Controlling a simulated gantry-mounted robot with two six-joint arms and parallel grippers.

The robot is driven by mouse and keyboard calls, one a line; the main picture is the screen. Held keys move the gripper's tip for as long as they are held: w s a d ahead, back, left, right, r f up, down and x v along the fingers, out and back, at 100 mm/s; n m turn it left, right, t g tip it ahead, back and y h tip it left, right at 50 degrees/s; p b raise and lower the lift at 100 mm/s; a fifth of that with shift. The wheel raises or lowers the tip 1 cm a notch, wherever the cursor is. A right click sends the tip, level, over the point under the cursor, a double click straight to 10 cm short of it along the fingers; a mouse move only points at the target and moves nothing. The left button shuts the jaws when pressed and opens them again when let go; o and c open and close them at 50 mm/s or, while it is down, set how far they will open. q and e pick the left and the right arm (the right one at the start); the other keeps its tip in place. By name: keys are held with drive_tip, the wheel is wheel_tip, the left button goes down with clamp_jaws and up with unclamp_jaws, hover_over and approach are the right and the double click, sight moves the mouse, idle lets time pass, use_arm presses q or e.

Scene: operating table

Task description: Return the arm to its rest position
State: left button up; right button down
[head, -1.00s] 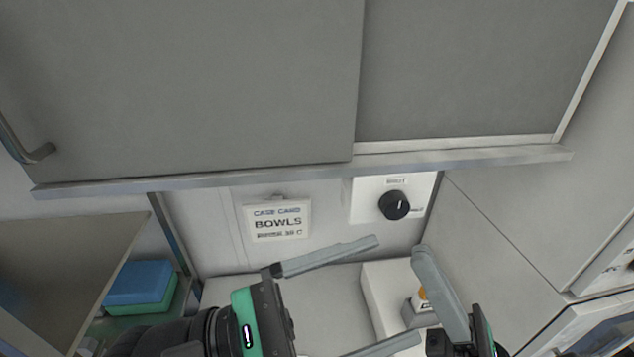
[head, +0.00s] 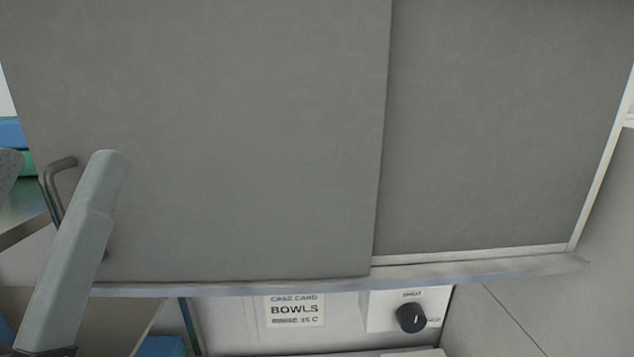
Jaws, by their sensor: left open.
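My left gripper (head: 58,160) is at the left side of the head view, with its fingers apart. One long grey finger stands upright and slightly tilted in front of the grey sliding door (head: 230,140). The other finger shows only in part at the left edge. The door's bent metal handle (head: 62,165) appears between the two fingers, its lower part hidden by the near finger. I cannot tell whether they touch. My right gripper is out of view.
A second grey panel (head: 490,130) sits right of the door, above a pale ledge (head: 480,268). Below are a BOWLS card (head: 296,310) and a black knob (head: 411,318). Blue and green items (head: 12,135) show at the far left.

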use_arm(q)
wheel_tip(320, 180, up, 15)
drive_tip(key=p, duration=1.2)
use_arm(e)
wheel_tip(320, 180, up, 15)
use_arm(q)
wheel_tip(320, 180, down, 23)
drive_tip(key=b, duration=2.3)
drive_tip(key=shift+f, duration=0.15)
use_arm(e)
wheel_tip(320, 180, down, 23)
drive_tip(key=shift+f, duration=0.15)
use_arm(q)
drive_tip(key=shift+c, duration=0.3)
